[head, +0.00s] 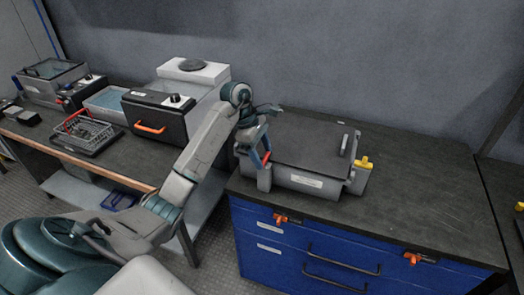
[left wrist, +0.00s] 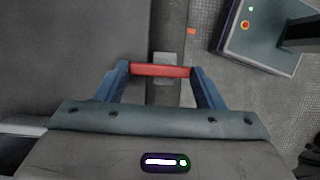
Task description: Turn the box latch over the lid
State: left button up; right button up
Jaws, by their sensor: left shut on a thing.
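The grey box (head: 300,182) stands on the dark worktop with its dark flat lid (head: 305,142) down on it. My left gripper (head: 265,161) is at the box's left front edge. Its blue fingers (left wrist: 162,82) are shut on the red bar of the box latch (left wrist: 160,71), one finger at each end. The red bar also shows small in the head view (head: 267,158). A grey bracket sits just beyond the bar in the left wrist view. The latch's exact tilt is hard to tell. My right gripper is not in view.
The worktop (head: 430,200) right of the box is clear. Blue drawers (head: 300,245) are below. Left, another bench holds a wire basket (head: 85,132) and a dark-fronted appliance (head: 155,118).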

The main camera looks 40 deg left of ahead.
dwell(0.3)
pick_arm(q)
jog(key=o, duration=1)
jog(key=p+v, duration=0.7)
jog(key=v, duration=0.3)
jog(key=shift+a+r+p, duration=0.15)
jog(key=shift+r+p, duration=0.15)
jog(key=shift+r, duration=0.1)
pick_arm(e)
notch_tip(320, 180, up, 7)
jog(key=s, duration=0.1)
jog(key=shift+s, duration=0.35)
